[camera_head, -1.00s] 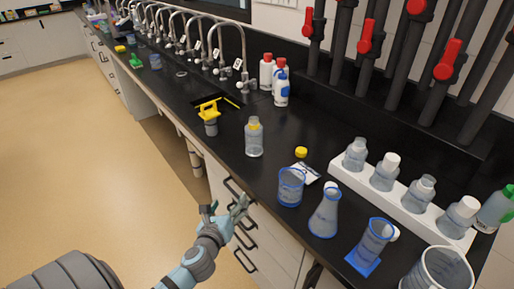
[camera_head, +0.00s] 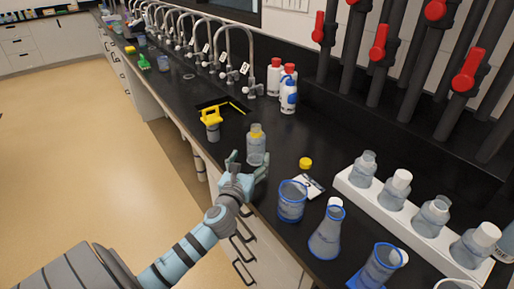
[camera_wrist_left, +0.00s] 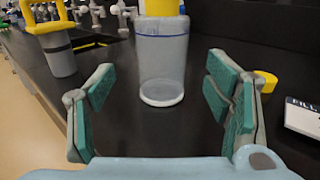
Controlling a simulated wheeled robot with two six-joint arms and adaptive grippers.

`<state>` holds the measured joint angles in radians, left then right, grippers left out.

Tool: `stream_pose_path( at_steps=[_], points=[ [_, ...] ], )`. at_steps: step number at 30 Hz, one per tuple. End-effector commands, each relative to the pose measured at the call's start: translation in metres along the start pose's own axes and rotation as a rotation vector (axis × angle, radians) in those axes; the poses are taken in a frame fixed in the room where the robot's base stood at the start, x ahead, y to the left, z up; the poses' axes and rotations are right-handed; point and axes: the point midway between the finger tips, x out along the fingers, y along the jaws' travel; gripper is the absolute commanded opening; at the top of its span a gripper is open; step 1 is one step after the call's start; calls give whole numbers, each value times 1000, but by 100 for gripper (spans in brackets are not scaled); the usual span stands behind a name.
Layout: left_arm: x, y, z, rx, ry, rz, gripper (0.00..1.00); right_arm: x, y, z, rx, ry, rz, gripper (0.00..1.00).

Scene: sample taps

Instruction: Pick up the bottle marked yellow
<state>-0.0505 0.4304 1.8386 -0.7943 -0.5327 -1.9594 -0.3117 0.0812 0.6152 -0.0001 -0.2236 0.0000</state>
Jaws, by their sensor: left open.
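The bottle marked yellow (camera_head: 256,146) is clear with a yellow band at its neck. It stands upright on the black counter near the front edge. In the left wrist view the bottle (camera_wrist_left: 162,62) stands ahead of and roughly midway between the fingers, its top cut off by the frame. My left gripper (camera_head: 248,164) is open and empty, just in front of the bottle. Its green-padded fingers show apart in the left wrist view (camera_wrist_left: 165,108), and neither seems to touch the bottle. My right gripper is not in view.
A yellow-handled container (camera_head: 211,122) stands left of the bottle. A yellow cap (camera_head: 305,163) and a card (camera_head: 311,186) lie to its right, with a blue-rimmed beaker (camera_head: 292,201) and flask (camera_head: 326,234) nearer. A white rack (camera_head: 405,215) holds several bottles. Taps line the back.

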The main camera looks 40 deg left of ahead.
Motion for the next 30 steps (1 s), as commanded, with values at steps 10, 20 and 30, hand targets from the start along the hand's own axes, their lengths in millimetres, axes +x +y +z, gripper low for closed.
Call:
stream_pose_path(
  at_steps=[10,20,30],
  points=[
    [60,-2,-1,-1,0,-3,72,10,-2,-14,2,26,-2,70],
    [64,-3,0,-1,0,-5,58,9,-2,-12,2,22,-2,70],
    [64,-3,0,-1,0,-6,20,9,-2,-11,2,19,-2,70]
  ],
)
